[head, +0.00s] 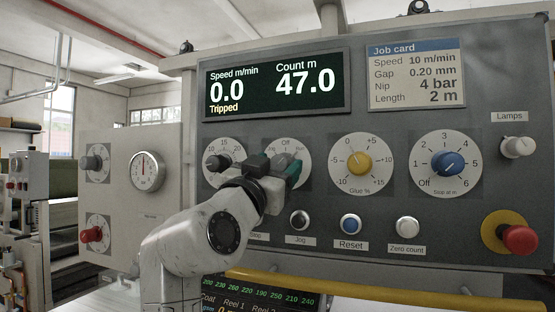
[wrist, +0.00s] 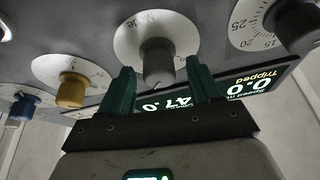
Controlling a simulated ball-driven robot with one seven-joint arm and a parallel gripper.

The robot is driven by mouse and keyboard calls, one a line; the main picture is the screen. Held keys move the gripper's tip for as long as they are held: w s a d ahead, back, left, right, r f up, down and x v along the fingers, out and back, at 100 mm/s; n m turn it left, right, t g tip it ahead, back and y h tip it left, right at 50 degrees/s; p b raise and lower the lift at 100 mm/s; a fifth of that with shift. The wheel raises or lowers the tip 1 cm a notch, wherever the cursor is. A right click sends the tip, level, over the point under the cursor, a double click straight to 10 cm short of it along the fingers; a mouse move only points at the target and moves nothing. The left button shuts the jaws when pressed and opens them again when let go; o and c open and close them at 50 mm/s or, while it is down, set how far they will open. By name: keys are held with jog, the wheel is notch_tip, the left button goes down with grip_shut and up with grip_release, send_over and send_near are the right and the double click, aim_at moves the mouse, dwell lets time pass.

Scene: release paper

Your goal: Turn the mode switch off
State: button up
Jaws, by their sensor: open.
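The mode switch is a dark grey knob (wrist: 158,62) on a round white dial (wrist: 127,38) in the wrist view, which shows the panel upside down. In the head view its dial (head: 303,152) reads "Off" at the top, and my arm hides the knob. My gripper (head: 288,170) is in front of this dial. In the wrist view my gripper (wrist: 160,76) is open, its green fingers to either side of the knob in the picture. I cannot tell whether they touch it. The knob's setting is unclear.
The display (head: 275,88) reads 0.0 speed, "Tripped" and 47.0 m. A dark-knobbed speed dial (head: 217,162) is close left; a yellow glue knob (head: 360,163) and a blue knob (head: 448,163) are right. Buttons (head: 350,224) run below. A red emergency stop (head: 519,239) is far right.

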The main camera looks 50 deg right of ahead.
jog(key=shift+d+r, duration=0.1)
jog(key=shift+d, duration=0.2)
jog(key=shift+c, duration=0.3)
jog(key=c, duration=1)
